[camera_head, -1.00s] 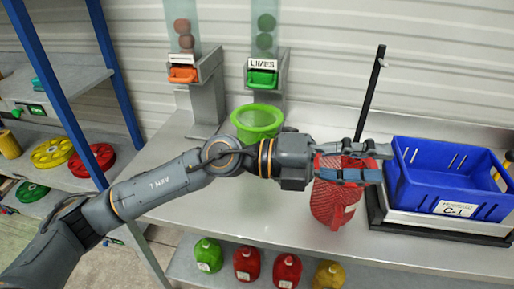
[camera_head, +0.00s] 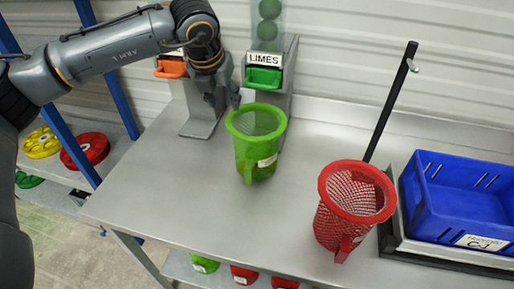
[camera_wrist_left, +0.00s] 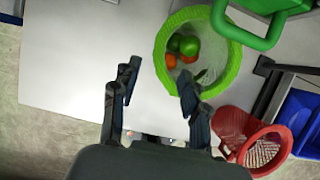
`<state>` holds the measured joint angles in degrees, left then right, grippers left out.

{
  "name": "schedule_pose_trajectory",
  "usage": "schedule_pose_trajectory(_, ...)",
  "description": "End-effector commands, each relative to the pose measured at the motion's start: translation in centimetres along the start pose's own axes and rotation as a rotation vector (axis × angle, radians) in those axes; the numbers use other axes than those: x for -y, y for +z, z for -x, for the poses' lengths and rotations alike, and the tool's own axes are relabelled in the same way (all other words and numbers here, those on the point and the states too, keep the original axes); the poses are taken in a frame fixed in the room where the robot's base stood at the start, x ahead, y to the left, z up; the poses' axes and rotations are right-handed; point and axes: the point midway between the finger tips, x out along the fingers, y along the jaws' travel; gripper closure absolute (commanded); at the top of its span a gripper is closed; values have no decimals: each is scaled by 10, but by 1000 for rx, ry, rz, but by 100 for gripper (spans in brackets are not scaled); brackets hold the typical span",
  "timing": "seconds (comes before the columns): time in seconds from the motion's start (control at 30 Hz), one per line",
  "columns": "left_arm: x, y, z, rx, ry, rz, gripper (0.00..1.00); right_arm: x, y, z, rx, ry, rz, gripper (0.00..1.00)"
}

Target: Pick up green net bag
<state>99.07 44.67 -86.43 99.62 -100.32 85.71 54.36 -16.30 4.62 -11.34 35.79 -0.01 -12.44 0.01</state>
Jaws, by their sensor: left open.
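The green net bag (camera_head: 256,150) stands upright on the metal table, with a round green rim and a white label on its side. In the left wrist view, the green net bag (camera_wrist_left: 228,75) shows from above, with green and orange round items inside it. My left gripper (camera_head: 228,98) points down just behind and left of the bag's rim, partly hidden by its own wrist. In the left wrist view my left gripper (camera_wrist_left: 158,86) is open, with nothing between its fingers. Its right finger overlaps the bag's rim in the picture; I cannot tell whether they touch. My right gripper is not in view.
A red net bag (camera_head: 331,228) stands to the right, by a black pole (camera_head: 389,105). A blue crate (camera_head: 455,224) is at the far right. A dispenser labelled LIMES (camera_head: 264,78) stands behind the green bag. The table's front left is clear.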

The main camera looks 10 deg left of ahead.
Motion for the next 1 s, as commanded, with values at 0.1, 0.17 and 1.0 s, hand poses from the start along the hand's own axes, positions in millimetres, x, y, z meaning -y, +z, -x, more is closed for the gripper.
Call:
schedule_pose_trajectory(0.1,1,0,-23,-4,0,-1,55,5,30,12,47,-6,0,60)
schedule_pose_trajectory(0.17,1,1,-33,-3,-1,-1,55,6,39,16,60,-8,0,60)
schedule_pose_trajectory(1.0,-2,0,-105,1,-4,-2,55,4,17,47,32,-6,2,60)
